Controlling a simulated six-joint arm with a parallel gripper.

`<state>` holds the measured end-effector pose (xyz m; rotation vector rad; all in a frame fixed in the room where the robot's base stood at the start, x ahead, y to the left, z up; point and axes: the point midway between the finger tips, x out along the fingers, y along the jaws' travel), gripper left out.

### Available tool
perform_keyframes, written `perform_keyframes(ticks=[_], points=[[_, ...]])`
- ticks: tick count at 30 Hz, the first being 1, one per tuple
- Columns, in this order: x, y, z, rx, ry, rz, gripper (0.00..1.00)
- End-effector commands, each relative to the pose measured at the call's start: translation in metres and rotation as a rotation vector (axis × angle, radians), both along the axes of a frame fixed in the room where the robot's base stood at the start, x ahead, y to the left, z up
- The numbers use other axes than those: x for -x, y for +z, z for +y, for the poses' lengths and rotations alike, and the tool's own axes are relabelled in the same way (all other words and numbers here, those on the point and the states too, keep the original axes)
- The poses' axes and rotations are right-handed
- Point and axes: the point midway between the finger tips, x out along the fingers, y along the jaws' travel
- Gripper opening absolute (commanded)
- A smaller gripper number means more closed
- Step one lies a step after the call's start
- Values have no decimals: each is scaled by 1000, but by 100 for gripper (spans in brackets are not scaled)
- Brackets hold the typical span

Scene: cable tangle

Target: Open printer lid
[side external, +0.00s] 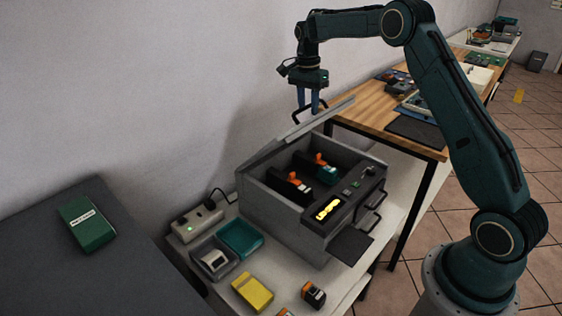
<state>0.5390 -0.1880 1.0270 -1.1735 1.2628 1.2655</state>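The grey printer (283,227) stands on the white bench. Its lid (302,131) is raised and tilted up toward the wall, seen nearly edge-on. The inside is open to view, with orange-and-black and orange-and-teal cartridges (325,172) in it. My gripper (309,108) points down at the lid's raised upper part, its blue fingers beside a dark handle (296,114). The fingers show a gap between them. I cannot tell whether they touch or hold the handle.
A power strip (196,222), a grey tray with a white roll (214,261), a teal tray (240,238), a yellow box (252,292) and a small orange-and-black cartridge (314,294) crowd the bench around the printer. A wooden table (363,116) stands close behind.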

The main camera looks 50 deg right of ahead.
Motion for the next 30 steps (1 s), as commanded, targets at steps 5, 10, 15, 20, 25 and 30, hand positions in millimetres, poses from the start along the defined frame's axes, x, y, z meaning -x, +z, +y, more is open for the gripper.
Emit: perform_keyframes(ticks=[5,10,15,20,25,30], points=[[13,-8,0,-1,-1,2,32],[24,-16,0,0,0,1,32],[37,-27,0,-1,0,1,32],[49,-39,0,-1,-1,2,32],[62,-54,0,-1,-1,2,32],[76,-73,0,-1,0,2,32]])
